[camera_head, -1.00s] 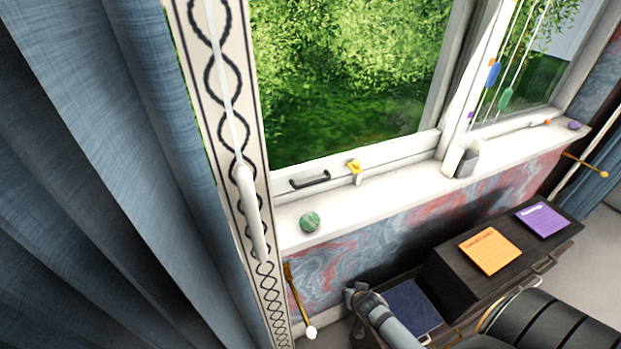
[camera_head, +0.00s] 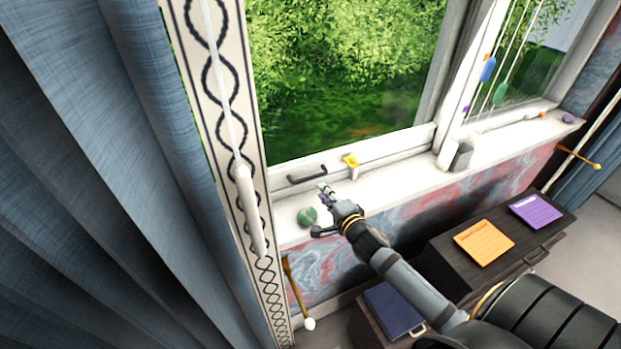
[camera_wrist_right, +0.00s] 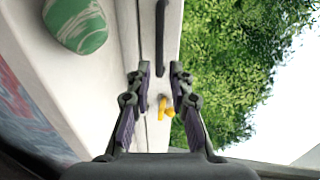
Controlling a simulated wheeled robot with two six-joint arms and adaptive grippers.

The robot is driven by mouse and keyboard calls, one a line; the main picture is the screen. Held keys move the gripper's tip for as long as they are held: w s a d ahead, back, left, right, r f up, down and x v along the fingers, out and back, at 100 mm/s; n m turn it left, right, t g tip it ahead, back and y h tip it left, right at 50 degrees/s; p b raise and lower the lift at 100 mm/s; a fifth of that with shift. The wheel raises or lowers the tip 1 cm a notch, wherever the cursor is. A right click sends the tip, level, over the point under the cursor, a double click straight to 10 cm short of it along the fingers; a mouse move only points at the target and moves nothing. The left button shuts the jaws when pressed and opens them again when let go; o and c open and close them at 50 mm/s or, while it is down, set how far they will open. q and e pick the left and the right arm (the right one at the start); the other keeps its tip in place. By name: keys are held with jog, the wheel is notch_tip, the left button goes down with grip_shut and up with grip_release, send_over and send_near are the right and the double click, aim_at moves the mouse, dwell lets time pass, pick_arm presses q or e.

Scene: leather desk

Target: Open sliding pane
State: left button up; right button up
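The window's left pane (camera_head: 395,148) has a white frame, with greenery behind the glass. A dark bar handle (camera_head: 307,174) sits on its lower rail, with a small yellow latch (camera_head: 350,161) just right of it. In the right wrist view, the handle (camera_wrist_right: 160,42) is beyond the fingertips and the yellow latch (camera_wrist_right: 165,108) shows between the fingers. My right gripper (camera_head: 321,211) is over the sill, a little below the handle. It also shows in the right wrist view (camera_wrist_right: 159,72), its fingers apart with nothing held. My left gripper is out of view.
A green striped stone (camera_head: 307,217) lies on the white sill (camera_head: 400,182), close beside my right gripper. A grey box (camera_head: 461,156) stands farther right on the sill. A blue curtain (camera_head: 90,180) fills the left. A dark cabinet (camera_head: 450,258) with paper pads stands below.

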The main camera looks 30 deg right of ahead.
aim_at(311, 179)
jog(key=w, duration=0.3)
jog(key=w+f+p, duration=0.1)
jog(key=w, duration=0.2)
jog(key=w+f, duration=0.1)
jog(key=w, duration=0.3)
jog(key=shift+w+d+p, duration=0.1)
jog(key=shift+d+p, duration=0.2)
jog(key=shift+p, duration=0.05)
jog(key=shift+c, duration=0.4)
jog(key=shift+f, duration=0.1)
grip_shut()
